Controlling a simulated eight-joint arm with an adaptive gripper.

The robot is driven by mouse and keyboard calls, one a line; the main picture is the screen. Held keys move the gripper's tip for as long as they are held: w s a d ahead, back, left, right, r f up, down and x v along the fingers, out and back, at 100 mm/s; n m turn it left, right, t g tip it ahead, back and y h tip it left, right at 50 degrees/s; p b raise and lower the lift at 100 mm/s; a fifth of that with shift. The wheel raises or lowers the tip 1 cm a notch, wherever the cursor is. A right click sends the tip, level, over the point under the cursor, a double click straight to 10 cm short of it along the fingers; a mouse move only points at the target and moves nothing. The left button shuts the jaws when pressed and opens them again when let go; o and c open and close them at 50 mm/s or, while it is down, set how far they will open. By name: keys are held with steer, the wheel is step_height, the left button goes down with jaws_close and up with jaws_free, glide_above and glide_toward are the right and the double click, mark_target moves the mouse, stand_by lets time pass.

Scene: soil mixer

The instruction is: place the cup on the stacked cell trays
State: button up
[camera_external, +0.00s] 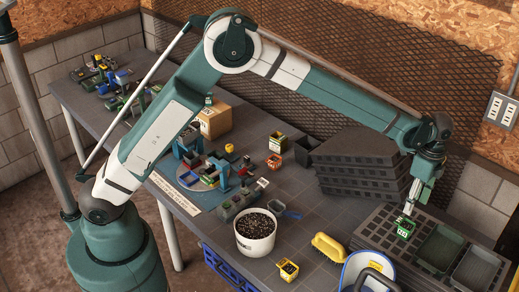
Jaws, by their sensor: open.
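The stacked cell trays (350,163) are a dark, uneven pile of black trays at the right back of the table. My gripper (408,211) points down to the right of the pile, over a flat cell tray (378,220). A small green cup (404,229) with a pale label is right at my fingertips, above or on that flat tray; I cannot tell whether it touches the tray. My gripper is open, and the finger gap is too small to see clearly. Other small cups stand on the table: a green-and-yellow one (278,142), an orange one (274,161) and a yellow-and-black one (288,270).
A white bucket of soil (256,232) stands at the front middle, with a blue scoop (287,211) behind it. A mesh panel (330,70) stands behind the table.

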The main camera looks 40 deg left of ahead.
steer(key=shift+r, duration=0.35)
stand_by(0.6)
steer(key=s+a+r+n+t, duration=0.1)
steer(key=s+a+r+n, duration=0.2)
steer(key=a+r, duration=0.6)
steer(key=s+a+r+n+t+h, duration=0.1)
steer(key=s+a+r+n, duration=0.3)
steer(key=a, duration=0.9)
steer(key=s+a+r+n+t, duration=0.1)
steer(key=a+r, duration=0.7)
steer(key=a, duration=0.3)
steer(key=s+a+r+n+t, duration=0.2)
steer(key=s+a+n, duration=0.3)
steer(key=s+a, duration=0.9)
steer(key=s+a+f+n+t+y, duration=0.1)
steer(key=s+a+f+n, duration=0.4)
steer(key=s+a, duration=0.7)
steer(key=shift+s+f+t, duration=0.4)
steer(key=shift+s+t, duration=0.2)
